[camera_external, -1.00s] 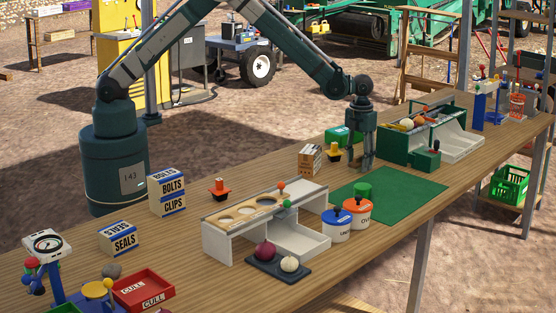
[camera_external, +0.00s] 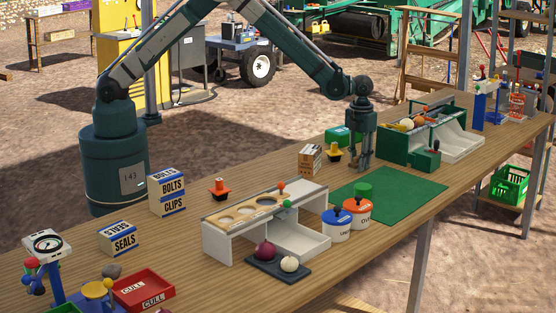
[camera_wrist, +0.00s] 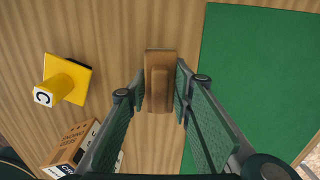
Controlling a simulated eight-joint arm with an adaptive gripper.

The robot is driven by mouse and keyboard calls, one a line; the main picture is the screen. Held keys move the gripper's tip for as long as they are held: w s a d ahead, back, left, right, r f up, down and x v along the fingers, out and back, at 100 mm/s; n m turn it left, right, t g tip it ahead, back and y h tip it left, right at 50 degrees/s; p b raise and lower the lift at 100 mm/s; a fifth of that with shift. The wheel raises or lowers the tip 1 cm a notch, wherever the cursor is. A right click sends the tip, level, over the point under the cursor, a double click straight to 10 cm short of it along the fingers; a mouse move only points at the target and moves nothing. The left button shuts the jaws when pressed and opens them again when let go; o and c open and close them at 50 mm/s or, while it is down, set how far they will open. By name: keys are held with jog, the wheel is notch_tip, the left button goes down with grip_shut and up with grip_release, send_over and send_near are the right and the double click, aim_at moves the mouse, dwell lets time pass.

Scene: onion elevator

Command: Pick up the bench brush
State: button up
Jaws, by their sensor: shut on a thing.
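The bench brush (camera_wrist: 160,58) is a brown wooden block with a raised grip, seen from above in the wrist view. My gripper (camera_wrist: 160,95) has one finger on each side of it and is shut on it. In the external view my gripper (camera_external: 361,166) points straight down at the bench top, just left of the green mat. The brush is hard to make out there, mostly hidden by the fingers. I cannot tell whether the brush touches the wood.
A yellow stamp (camera_wrist: 66,79) and a printed carton (camera_wrist: 76,145) stand to the left. The green mat (camera_external: 400,193) is flat and mostly clear on the right. A green-sided sorting box (camera_external: 393,149) stands behind it. Lidded tubs (camera_external: 337,228) stand in front.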

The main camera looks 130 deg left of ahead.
jog(key=shift+r+p, duration=0.3)
jog(key=shift+r, duration=4.7)
